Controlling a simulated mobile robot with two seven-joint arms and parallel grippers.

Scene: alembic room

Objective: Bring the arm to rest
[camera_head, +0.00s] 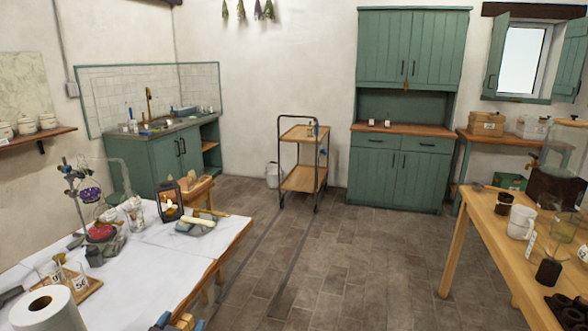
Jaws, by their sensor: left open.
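My left gripper (180,322) shows only in small part at the bottom edge of the head view, by the near edge of the white-topped table (165,262). Its jaws are apart. Small yellow-brown pieces show at the same spot, and I cannot tell what they are. I see nothing clearly held. Most of the left arm is outside the picture. My right gripper and arm are not in view.
The white-topped table bears a paper roll (48,308), glassware with a red flask (100,232), and a lantern (170,200). A wooden table (482,215) with jars stands right. A cart (300,175) and green cabinet (400,180) stand behind. The middle floor (340,265) is clear.

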